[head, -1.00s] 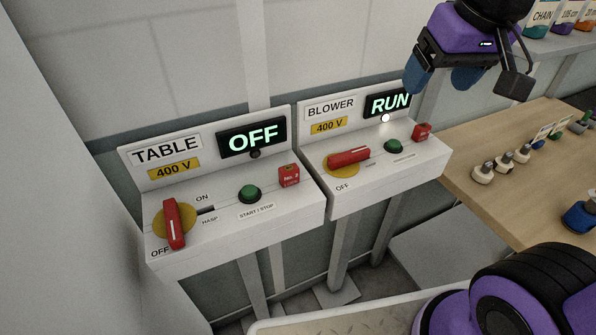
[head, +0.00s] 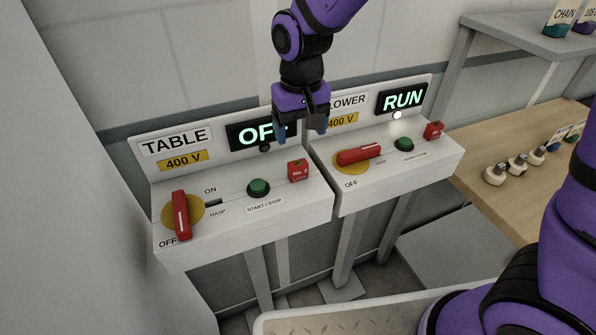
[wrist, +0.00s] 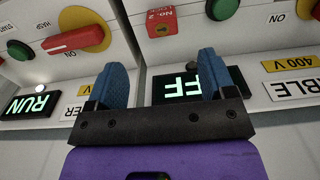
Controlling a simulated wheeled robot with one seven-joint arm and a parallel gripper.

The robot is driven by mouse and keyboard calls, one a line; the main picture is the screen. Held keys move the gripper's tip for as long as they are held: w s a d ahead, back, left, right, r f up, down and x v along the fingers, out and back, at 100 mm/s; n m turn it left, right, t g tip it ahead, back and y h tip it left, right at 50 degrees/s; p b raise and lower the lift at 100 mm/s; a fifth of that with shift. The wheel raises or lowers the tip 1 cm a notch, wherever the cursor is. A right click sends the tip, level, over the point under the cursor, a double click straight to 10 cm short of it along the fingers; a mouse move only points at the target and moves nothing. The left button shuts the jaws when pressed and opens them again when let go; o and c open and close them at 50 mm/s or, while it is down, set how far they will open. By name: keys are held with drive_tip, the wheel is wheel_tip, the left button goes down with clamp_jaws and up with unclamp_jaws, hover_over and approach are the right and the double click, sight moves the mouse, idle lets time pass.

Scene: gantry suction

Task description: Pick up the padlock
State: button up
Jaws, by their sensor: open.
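A small red padlock-like block (head: 298,170) marked "No. 2" sits at the right end of the TABLE panel's sloped face; it also shows at the top of the wrist view (wrist: 161,20). A similar red block (head: 434,130) is on the BLOWER panel. No shackle can be made out on either. My gripper (head: 299,130) is open and empty, above and behind the "No. 2" block in the head view, in front of the OFF display. In the wrist view its blue fingers (wrist: 161,66) point toward that block, apart from it.
The TABLE panel (head: 240,226) has a red handle (head: 181,215) at OFF and a green button (head: 258,188). The BLOWER panel (head: 400,172) reads RUN, with its red handle (head: 359,156) turned sideways. A wooden bench (head: 490,200) with several small items stands right.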

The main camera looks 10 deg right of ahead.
sight(298, 164)
drive_tip(key=shift+a+f, duration=0.55)
drive_tip(key=shift+f, duration=0.2)
wheel_tip(298, 164, down, 5)
drive_tip(key=shift+d+f, duration=0.2)
drive_tip(key=shift+f, duration=1.15)
drive_tip(key=shift+d+f, duration=0.2)
drive_tip(key=shift+f, duration=1.15)
drive_tip(key=shift+w, duration=0.1)
drive_tip(key=c, duration=1.1)
drive_tip(key=shift+o, duration=0.2)
drive_tip(key=shift+r, duration=0.1)
